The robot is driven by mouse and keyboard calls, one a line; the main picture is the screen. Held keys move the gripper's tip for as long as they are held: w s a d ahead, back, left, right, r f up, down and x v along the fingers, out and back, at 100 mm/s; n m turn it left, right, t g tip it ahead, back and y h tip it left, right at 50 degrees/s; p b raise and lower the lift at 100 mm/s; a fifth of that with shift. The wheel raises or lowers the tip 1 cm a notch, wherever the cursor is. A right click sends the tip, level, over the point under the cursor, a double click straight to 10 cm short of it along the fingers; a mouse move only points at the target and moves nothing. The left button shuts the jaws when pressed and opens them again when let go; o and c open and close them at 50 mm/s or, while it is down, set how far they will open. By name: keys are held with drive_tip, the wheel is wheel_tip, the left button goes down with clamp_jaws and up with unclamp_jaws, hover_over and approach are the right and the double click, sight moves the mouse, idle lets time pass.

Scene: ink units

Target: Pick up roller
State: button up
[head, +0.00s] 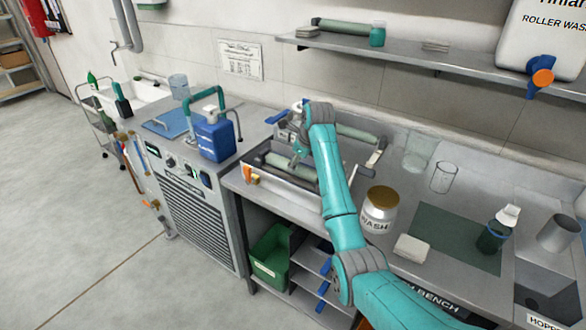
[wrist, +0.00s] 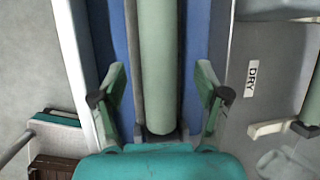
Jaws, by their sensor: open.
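A pale green roller (wrist: 158,65) runs lengthwise down the middle of the wrist view, over a blue surface. Its near end sits at a dark bracket. My gripper (wrist: 161,88) is open, one finger on each side of the roller, with gaps between fingers and roller. In the head view my gripper (head: 299,152) is over the bench's left part, at a tray with a pale green roller (head: 288,166) lying in it. The arm hides part of it. Another green roller (head: 356,133) lies behind; a roller also shows at the wrist view's right edge (wrist: 312,95).
A DRY label (wrist: 250,78) is right of the roller. A WASH jar (head: 380,210), white block (head: 411,248) and green mat (head: 450,236) are on the bench to the right. A blue jug (head: 214,138) stands left. A shelf (head: 420,57) runs above.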

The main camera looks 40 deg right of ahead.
drive_tip(key=shift+x, duration=1.8)
clamp_jaws()
drive_tip(key=shift+r, duration=0.1)
